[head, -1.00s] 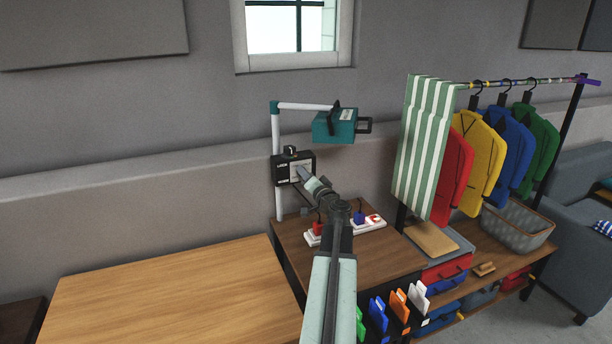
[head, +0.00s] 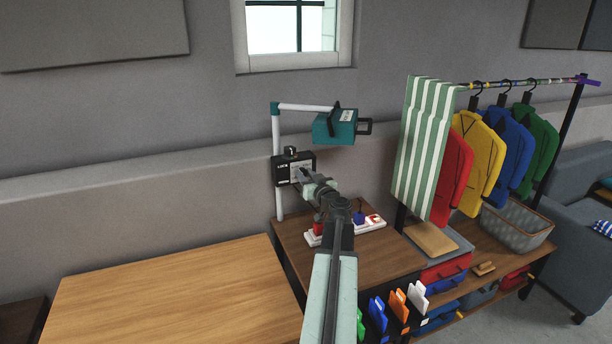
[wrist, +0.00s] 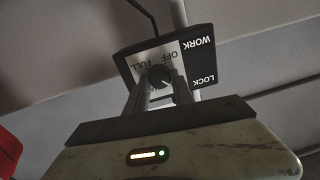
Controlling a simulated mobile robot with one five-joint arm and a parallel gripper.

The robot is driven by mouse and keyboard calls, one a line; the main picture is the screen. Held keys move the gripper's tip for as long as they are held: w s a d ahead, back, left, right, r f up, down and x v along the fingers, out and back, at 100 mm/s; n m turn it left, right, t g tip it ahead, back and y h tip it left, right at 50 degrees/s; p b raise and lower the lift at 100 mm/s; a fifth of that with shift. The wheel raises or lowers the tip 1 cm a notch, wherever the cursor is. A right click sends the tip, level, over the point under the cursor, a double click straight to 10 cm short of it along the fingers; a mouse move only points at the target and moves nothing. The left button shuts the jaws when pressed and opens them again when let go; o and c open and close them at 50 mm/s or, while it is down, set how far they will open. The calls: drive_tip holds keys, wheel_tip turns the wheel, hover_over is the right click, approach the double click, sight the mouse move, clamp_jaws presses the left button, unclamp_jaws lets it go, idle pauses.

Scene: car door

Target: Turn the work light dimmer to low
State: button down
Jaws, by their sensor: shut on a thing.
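The work light dimmer is a black box (head: 281,171) on the white post in the head view. In the wrist view the box (wrist: 199,66) shows the words WORK, LOCK, OFF and FULL around a dark round knob (wrist: 159,76). My gripper (wrist: 158,88) is shut on the knob, one finger on each side. A pale mark shows on the knob's face; the fingers hide part of the lower label. The teal work light (head: 335,126) hangs from the post's arm, to the right of the box. In the head view my wrist hides the knob.
A brown bench top (head: 300,252) below bears a white power strip (head: 368,226) with red and blue plugs. A wooden table (head: 180,295) at the left is bare. A striped cloth (head: 425,150) and a rack of jackets stand at the right.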

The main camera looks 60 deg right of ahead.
drive_tip(key=shift+s+n, duration=0.1)
drive_tip(key=shift+n, duration=0.3)
drive_tip(key=c, duration=1.1)
unclamp_jaws()
drive_tip(key=v, duration=0.7)
drive_tip(key=shift+s+a+f, duration=0.1)
drive_tip(key=shift+s+a, duration=0.15)
drive_tip(key=shift+s, duration=0.05)
